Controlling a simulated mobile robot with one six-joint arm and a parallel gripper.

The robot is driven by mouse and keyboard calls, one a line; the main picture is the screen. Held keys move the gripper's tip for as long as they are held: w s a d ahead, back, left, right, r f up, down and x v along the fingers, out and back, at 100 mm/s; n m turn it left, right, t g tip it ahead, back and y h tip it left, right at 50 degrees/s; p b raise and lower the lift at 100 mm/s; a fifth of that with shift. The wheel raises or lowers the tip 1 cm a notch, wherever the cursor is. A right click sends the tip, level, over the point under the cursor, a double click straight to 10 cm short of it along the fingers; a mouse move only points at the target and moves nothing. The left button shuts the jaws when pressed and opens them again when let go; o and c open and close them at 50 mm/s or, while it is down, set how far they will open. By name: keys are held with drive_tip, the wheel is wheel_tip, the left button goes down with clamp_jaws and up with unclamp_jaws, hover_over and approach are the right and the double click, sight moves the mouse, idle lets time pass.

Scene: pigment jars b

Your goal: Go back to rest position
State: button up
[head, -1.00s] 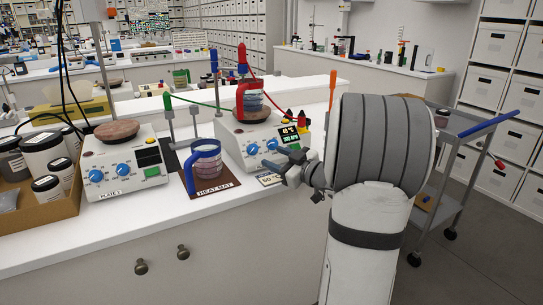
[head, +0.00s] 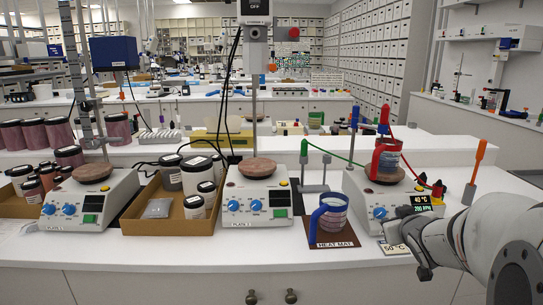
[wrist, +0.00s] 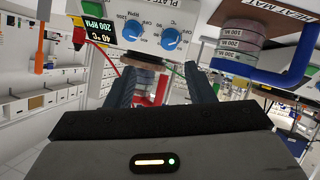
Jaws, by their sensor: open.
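My gripper (head: 408,252) is at the lower right of the head view, in front of the right hot plate (head: 372,205). In the wrist view my gripper (wrist: 161,85) shows both dark fingers apart, with nothing held. A jar in a red holder (head: 387,155) stands on top of the right hot plate, whose display reads 40 °C and 200 RPM. A jar in a blue-handled holder (head: 333,217) stands on the brown heat mat (head: 334,240). Both jars also show upside down in the wrist view.
Two more plates, the middle one (head: 257,196) and the left one (head: 90,201), stand along the white bench. A cardboard tray (head: 150,213) with several jars lies between them. A small 50 °C card (head: 393,248) lies near my gripper. An orange-handled tool (head: 474,170) stands at right.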

drive_tip(key=s+a+m+g+y+p, duration=0.1)
drive_tip(key=s+a+g+p, duration=0.2)
drive_tip(key=s+a+g, duration=0.2)
drive_tip(key=s+a+g+y+p, duration=0.1)
drive_tip(key=s+a+g+p, duration=0.2)
drive_tip(key=s+a, duration=0.8)
drive_tip(key=s+f+g, duration=0.1)
drive_tip(key=s+g, duration=0.1)
drive_tip(key=s, duration=0.7)
drive_tip(key=shift+a+m+g+y, duration=0.3)
drive_tip(key=shift+a+m, duration=0.05)
drive_tip(key=shift+m, duration=0.05)
